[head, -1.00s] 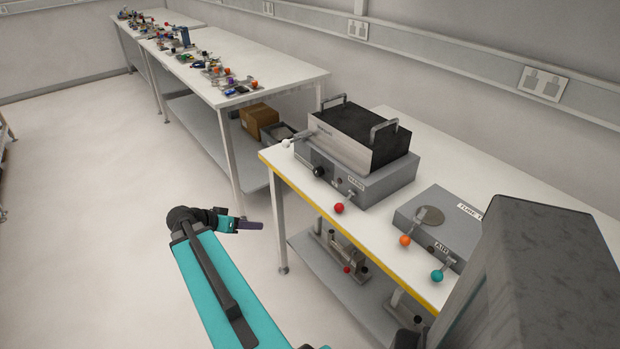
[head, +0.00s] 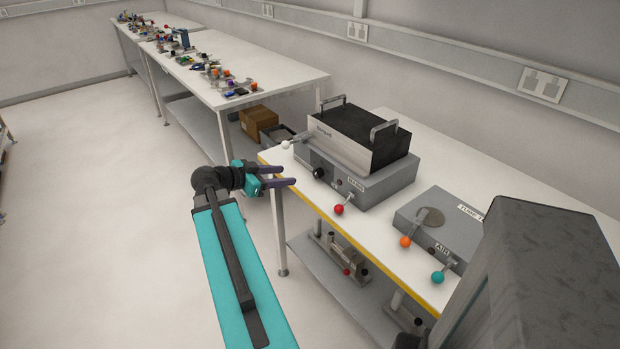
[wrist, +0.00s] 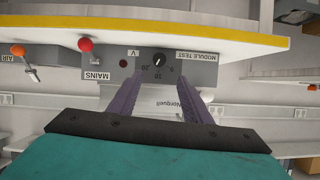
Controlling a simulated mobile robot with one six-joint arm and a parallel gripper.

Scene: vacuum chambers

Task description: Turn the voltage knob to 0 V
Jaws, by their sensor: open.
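The voltage knob (head: 318,173) is a small black round knob on the front of a grey power unit (head: 385,184) with a dark-topped box above. In the wrist view, which is upside down, the knob (wrist: 158,60) has printed scale figures around it, 20 among them, and a pale mark; its exact setting is too small to read. My gripper (head: 289,174) is open and empty in front of the panel, left of the knob in the head view. In the wrist view its purple fingers (wrist: 159,80) stand apart, with the knob beyond the gap between their tips.
A red-ball lever (head: 339,209) by the MAINS label and a white-ball lever (head: 286,145) flank the knob. Orange-ball (head: 405,241) and teal-ball (head: 438,277) levers belong to the box at right. The yellow bench edge (head: 330,220) runs below the unit.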

